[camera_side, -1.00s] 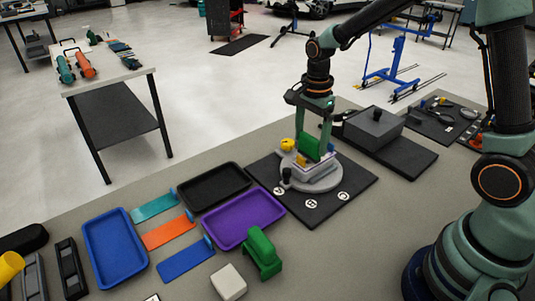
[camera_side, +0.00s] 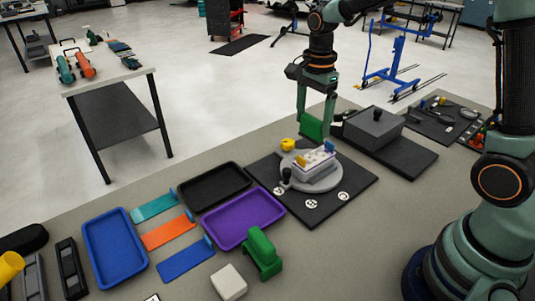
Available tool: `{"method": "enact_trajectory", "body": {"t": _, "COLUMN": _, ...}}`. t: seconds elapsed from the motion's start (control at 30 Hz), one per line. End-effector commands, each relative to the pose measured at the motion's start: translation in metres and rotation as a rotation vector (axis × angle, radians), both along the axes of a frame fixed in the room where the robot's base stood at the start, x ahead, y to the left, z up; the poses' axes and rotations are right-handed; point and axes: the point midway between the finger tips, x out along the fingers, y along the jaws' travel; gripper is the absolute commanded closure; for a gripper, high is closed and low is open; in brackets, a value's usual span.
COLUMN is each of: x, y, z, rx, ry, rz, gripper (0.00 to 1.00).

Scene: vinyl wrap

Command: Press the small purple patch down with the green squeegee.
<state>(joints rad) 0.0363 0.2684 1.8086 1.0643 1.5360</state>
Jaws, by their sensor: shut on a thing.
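My gripper (camera_side: 316,130) is shut on the green squeegee (camera_side: 312,127). It holds the squeegee upright in the air, above and behind the round grey turntable (camera_side: 318,184). A pale block (camera_side: 314,165) sits on the turntable, with a yellow-orange piece at its left and a blue piece (camera_side: 330,146) at its right. The squeegee looks apart from the block. The small purple patch is too small to make out with certainty on the block.
The turntable stands on a black mat (camera_side: 358,187). A purple tray (camera_side: 238,243), a black tray (camera_side: 205,207) and a blue tray (camera_side: 115,285) lie left. A green tool (camera_side: 263,253) and white block (camera_side: 228,282) stand in front. A grey box (camera_side: 374,127) is right.

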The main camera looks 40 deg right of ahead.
Motion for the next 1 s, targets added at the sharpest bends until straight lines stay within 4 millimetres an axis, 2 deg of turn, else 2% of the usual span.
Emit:
{"method": "enact_trajectory", "body": {"t": 0.87, "x": 0.000, "y": 0.000, "z": -0.054, "rx": 0.000, "ry": 0.002, "rz": 0.000, "gripper": 0.58}}
{"method": "enact_trajectory", "body": {"t": 0.97, "x": -0.001, "y": 0.000, "z": -0.071, "rx": 0.000, "ry": 0.006, "rz": 0.000, "gripper": 0.58}}
{"method": "enact_trajectory", "body": {"t": 1.0, "x": 0.000, "y": -0.003, "z": -0.067, "rx": 0.000, "ry": 0.001, "rz": -0.001, "gripper": 0.66}}
